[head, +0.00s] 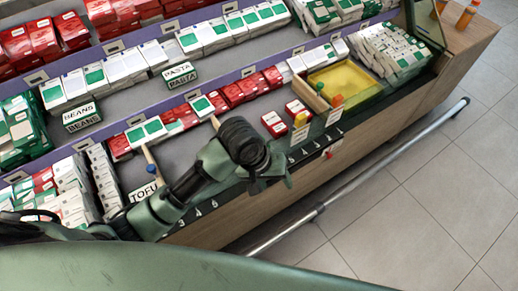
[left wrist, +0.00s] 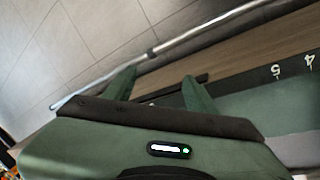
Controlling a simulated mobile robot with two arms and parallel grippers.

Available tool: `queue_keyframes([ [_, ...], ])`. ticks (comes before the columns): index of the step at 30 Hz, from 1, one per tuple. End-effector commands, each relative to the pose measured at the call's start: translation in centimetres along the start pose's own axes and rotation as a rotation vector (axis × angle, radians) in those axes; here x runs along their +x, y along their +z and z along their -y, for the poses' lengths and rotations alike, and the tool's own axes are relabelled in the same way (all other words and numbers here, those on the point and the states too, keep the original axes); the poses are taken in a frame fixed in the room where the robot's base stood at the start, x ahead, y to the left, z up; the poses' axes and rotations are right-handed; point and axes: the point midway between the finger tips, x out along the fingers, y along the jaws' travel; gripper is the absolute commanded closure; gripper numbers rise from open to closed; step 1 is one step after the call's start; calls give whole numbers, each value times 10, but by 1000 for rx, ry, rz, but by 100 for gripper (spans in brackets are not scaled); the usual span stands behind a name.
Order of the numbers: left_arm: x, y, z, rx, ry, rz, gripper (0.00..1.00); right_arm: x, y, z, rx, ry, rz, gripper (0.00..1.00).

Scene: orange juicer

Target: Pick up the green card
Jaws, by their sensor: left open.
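Several green-and-white cards (head: 146,130) lie in the shelf's front row, and a single one (head: 202,105) lies a little right among red ones. I cannot tell which is the green card of the task. My left gripper (head: 270,180) is over the shelf's front edge, right of these cards and apart from them. In the left wrist view its two green fingers (left wrist: 158,85) are spread with nothing between them. They point toward the wooden front and floor, and no card shows there. My right gripper is not in view.
Red boxes (head: 273,123) lie close beyond the left gripper. A yellow tray (head: 345,82) is to the right. Signs for beans (head: 83,116), pasta (head: 180,74) and tofu (head: 145,190) stand among the rows. A metal rail (head: 370,168) runs along the front; the tiled floor (head: 420,200) is clear.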

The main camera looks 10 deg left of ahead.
Motion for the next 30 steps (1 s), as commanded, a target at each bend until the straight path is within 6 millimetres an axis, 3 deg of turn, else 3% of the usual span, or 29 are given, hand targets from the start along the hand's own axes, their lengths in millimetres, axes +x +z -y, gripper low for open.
queue_keyframes([
  [1,-4,-16,-4,-34,-28,8,44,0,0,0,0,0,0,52],
  [5,-14,-48,-4,-183,-118,40,44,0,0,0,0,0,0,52],
  [12,-50,-110,16,-507,-290,13,44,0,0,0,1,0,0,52],
  [15,-63,-126,23,-602,-330,-6,44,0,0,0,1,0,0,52],
  [20,-69,-134,29,-668,-354,-18,44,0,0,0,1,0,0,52],
  [30,-33,-131,43,-669,-355,-19,44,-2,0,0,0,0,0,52],
])
